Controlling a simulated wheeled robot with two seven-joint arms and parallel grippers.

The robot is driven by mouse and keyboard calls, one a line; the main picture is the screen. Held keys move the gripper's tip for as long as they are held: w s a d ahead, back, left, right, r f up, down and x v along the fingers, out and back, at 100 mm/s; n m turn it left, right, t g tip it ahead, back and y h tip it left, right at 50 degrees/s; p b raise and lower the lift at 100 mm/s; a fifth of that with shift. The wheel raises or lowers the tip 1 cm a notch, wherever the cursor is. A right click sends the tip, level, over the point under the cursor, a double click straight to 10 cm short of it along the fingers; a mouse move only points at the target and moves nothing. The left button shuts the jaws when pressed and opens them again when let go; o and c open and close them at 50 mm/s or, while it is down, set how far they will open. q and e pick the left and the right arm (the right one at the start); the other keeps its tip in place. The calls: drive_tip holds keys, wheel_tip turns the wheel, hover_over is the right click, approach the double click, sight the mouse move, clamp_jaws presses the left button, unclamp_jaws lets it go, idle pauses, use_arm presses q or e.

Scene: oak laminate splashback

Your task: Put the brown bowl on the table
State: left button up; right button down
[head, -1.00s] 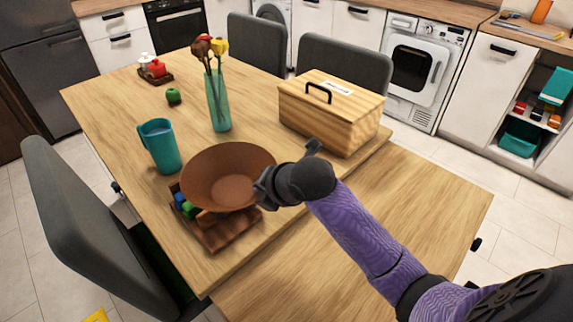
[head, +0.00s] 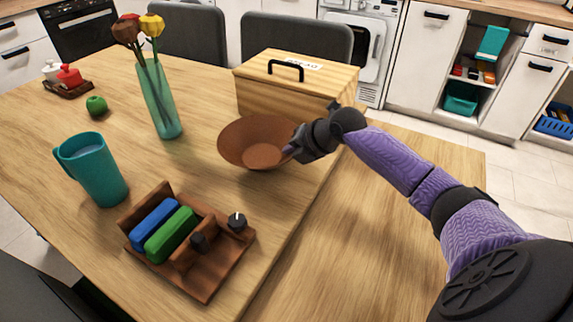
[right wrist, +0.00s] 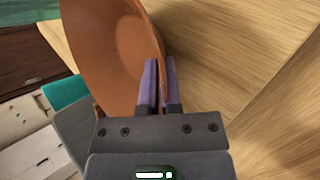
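The brown bowl (head: 262,155) is in the head view, over the table (head: 60,140) just in front of the wooden bread box. My right gripper (head: 291,150) is shut on the bowl's right rim. In the right wrist view the fingers (right wrist: 160,80) pinch the rim of the bowl (right wrist: 105,50), whose wall fills the upper left. I cannot tell whether the bowl's base touches the tabletop. My left gripper is not in view.
The bread box (head: 295,85) stands behind the bowl. A vase with flowers (head: 160,100) and a teal mug (head: 92,170) stand to the left. A wooden holder with blue and green blocks (head: 185,240) lies in front. Bare tabletop lies between mug and bowl.

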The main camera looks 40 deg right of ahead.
wheel_tip(320, 180, down, 3)
drive_tip(key=shift+r+b, duration=0.15)
drive_tip(key=shift+b, duration=0.2)
drive_tip(key=c, duration=1.3)
unclamp_jaws()
drive_tip(key=o, duration=0.5)
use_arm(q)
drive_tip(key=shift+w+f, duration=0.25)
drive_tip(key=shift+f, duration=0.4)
